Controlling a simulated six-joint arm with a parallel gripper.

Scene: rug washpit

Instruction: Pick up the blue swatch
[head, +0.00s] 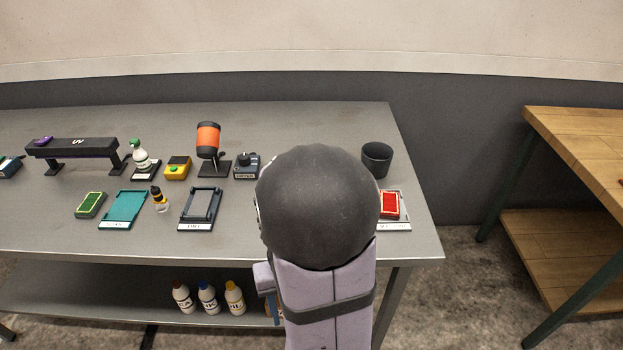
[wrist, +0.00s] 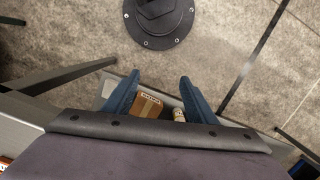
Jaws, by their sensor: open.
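I do not see a blue swatch clearly in either view. My dark arm covers part of the grey table in the head view and may hide it. A green swatch (head: 91,205) lies at the left of the table, and a red swatch (head: 389,205) lies on a pale labelled tray (head: 405,225) at the right, partly behind my arm. My gripper (wrist: 160,80) shows in the wrist view with its two blue fingers apart and nothing between them. It points down past the table edge, above the floor and lower shelf.
On the table (head: 70,235) stand a teal tray (head: 122,208), a dark frame tray (head: 200,208), a dropper bottle (head: 159,199), an orange-headed device (head: 208,140), a UV bar (head: 75,148) and a dark cup (head: 376,159). Several bottles (head: 207,297) stand on the lower shelf. A wooden table (head: 580,140) is at right.

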